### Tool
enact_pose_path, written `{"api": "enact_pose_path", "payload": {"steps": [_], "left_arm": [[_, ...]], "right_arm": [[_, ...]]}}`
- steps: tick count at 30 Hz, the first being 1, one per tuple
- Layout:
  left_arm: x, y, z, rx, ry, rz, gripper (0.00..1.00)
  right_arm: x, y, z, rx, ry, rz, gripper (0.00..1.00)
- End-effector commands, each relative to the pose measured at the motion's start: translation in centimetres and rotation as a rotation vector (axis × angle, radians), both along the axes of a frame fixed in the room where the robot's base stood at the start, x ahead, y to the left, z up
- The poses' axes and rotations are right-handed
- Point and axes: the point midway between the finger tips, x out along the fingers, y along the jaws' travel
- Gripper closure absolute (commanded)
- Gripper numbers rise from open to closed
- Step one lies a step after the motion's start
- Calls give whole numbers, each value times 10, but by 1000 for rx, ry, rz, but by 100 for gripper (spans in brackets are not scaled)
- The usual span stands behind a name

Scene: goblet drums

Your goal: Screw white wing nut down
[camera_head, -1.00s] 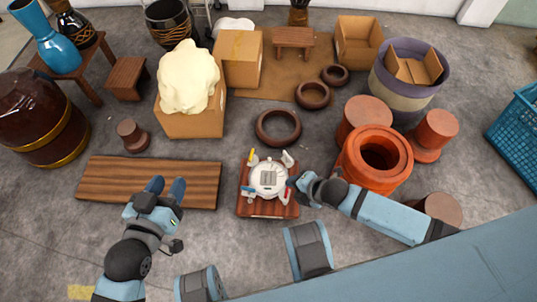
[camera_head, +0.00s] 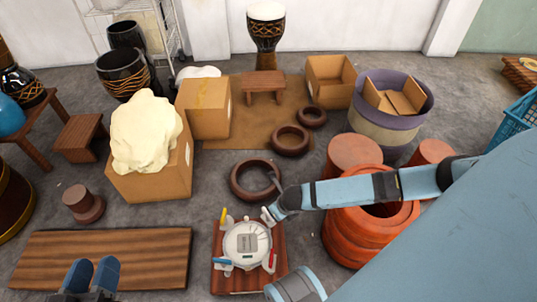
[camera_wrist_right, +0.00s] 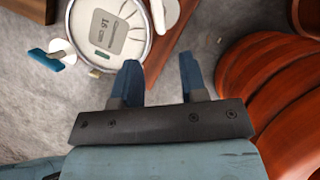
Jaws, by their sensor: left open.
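A round white fixture (camera_head: 247,243) with a grey label lies on a wooden board (camera_head: 222,281). Around its rim are coloured wing parts: yellow (camera_head: 222,215), blue (camera_head: 224,263), red (camera_head: 272,260) and the white wing nut (camera_head: 266,215) at the upper right. My right gripper (camera_head: 271,211) is beside that white nut and partly covers it. In the right wrist view its blue fingers (camera_wrist_right: 158,82) stand apart with nothing between them; the fixture (camera_wrist_right: 108,30) and a white piece (camera_wrist_right: 165,14) show beyond. My left gripper (camera_head: 92,274) is open and empty over the plank.
A long plank (camera_head: 110,245) lies left of the board. A dark ring (camera_head: 254,181) lies just behind it. Orange-red stacked rings (camera_head: 365,238) stand close on the right, under my right arm. Boxes and a stool are farther back.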

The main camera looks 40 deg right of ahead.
Motion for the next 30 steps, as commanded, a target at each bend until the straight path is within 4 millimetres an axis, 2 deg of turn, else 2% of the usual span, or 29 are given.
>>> {"api": "enact_pose_path", "payload": {"steps": [1,3,12,18,28,29,30], "left_arm": [[2,1,-11,15,-3,-4,57],[3,1,-18,37,-3,-11,57],[20,12,-14,149,-193,-1,57],[25,15,-9,189,-264,5,57],[26,15,-7,198,-277,5,57],[26,15,-7,198,-276,5,57],[26,15,-7,198,-276,5,57]], "right_arm": [[4,1,-17,1,0,-3,61],[10,2,-32,2,0,-2,61],[33,3,-84,2,-1,-4,61],[41,3,-99,2,-2,-2,61],[42,3,-101,2,-2,-2,61],[42,3,-101,2,-2,-2,63],[42,3,-101,2,-2,-2,72]]}}
